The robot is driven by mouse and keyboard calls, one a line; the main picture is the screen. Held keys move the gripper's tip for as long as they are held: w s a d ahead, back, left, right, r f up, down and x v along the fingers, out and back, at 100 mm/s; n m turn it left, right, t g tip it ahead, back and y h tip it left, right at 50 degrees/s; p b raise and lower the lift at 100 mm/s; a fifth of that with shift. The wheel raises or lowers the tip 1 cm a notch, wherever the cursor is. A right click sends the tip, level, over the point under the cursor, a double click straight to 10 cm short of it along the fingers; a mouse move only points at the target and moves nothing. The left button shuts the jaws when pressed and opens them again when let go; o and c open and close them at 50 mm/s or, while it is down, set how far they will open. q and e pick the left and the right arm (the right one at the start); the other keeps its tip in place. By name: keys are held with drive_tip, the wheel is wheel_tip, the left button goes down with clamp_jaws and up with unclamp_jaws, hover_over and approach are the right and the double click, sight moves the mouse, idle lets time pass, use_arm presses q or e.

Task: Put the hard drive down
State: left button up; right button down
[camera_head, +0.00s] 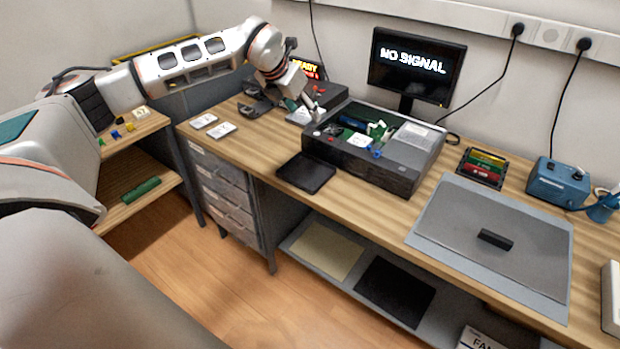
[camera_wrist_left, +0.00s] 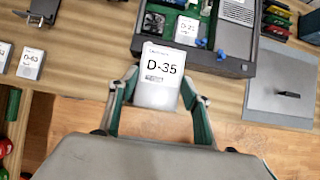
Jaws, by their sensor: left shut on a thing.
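My left gripper (camera_head: 316,110) is at the left end of the open computer case (camera_head: 362,165) in the head view. In the left wrist view, the gripper (camera_wrist_left: 160,98) is shut on a white hard drive labelled D-35 (camera_wrist_left: 163,70), with a finger on each side of it. The held drive is hard to make out in the head view. Two more white drives lie flat on the bench to the left, D-62 (camera_wrist_left: 5,55) and D-63 (camera_wrist_left: 31,64). Another labelled drive (camera_wrist_left: 187,31) sits inside the case. My right gripper is not in view.
A black pad (camera_head: 306,172) lies on the bench in front of the case. A grey mat (camera_head: 450,235) with a small black block (camera_head: 495,240) is at the right. A rack of coloured modules (camera_head: 482,167), a blue device (camera_head: 557,184) and a NO SIGNAL monitor (camera_head: 415,65) stand farther back.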

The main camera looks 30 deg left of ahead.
sight(307, 173)
use_arm(q)
wheel_tip(307, 173, down, 20)
drive_tip(key=shift+r, duration=0.1)
idle(0.5)
drive_tip(key=shift+f, duration=0.3)
drive_tip(key=o, duration=1.3)
drive_tip(key=shift+r, duration=0.1)
